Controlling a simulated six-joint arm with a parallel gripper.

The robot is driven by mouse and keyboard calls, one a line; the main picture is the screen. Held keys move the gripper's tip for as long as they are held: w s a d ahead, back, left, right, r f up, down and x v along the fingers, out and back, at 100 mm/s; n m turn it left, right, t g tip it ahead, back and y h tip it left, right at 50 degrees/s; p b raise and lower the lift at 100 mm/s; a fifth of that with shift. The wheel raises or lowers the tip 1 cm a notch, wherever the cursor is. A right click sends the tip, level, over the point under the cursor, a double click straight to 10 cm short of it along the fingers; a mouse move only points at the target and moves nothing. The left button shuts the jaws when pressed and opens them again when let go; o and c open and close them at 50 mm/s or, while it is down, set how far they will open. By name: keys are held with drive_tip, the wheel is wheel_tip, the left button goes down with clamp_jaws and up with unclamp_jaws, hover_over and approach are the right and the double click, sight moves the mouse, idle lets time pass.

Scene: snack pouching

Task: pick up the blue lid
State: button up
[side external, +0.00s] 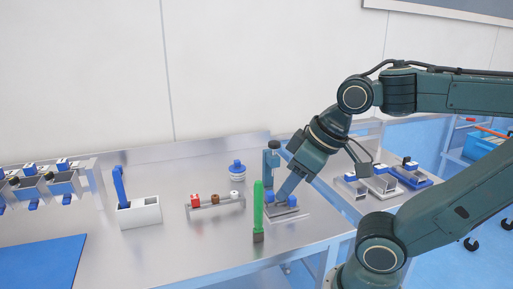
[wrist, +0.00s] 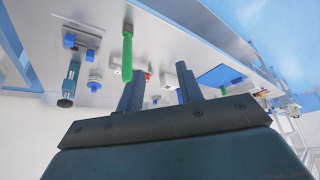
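A small round blue-and-white piece with a blue top (side external: 237,165), which looks like the blue lid, sits on the metal table near the back wall. It seems to be the round piece left of my fingers in the wrist view (wrist: 95,76). Two blue knobs, left (side external: 270,198) and right (side external: 293,201), sit on a small grey plate. My gripper (side external: 285,192) is tilted down-left and overlaps the plate in the side view; I cannot tell if it touches. In the wrist view my gripper (wrist: 158,75) has its two fingers apart with nothing held between them.
An upright green tool (side external: 258,210) stands in front of the plate. A blue post device (side external: 270,160) stands behind it. A rack (side external: 215,204) with small pieces and a white box (side external: 138,212) lie left. Trays (side external: 380,183) lie right.

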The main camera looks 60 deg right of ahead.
drive_tip(key=shift+o, duration=1.2)
drive_tip(key=w+d+r+m+g, duration=0.1)
drive_tip(key=w+d+r, duration=0.25)
drive_tip(key=w, duration=0.35)
drive_tip(key=w+d+r+m+g, duration=0.1)
drive_tip(key=w+d+r+m, duration=0.15)
drive_tip(key=w+d, duration=0.4)
drive_tip(key=w+d+r+m+g, duration=0.1)
drive_tip(key=w+d+r, duration=0.2)
drive_tip(key=w, duration=0.5)
drive_tip(key=w+d+f+m+g, duration=0.1)
drive_tip(key=w+d+f, duration=0.2)
drive_tip(key=d, duration=0.5)
drive_tip(key=w+d+f+m, duration=0.2)
drive_tip(key=w+d+f, duration=0.2)
drive_tip(key=d+f, duration=0.2)
drive_tip(key=w+d+f+m+g, duration=0.1)
drive_tip(key=w+d+f, duration=0.2)
drive_tip(key=d, duration=0.6)
drive_tip(key=shift+w+d+f+g, duration=0.3)
drive_tip(key=shift+w+d+f, duration=0.05)
drive_tip(key=shift+f, duration=0.4)
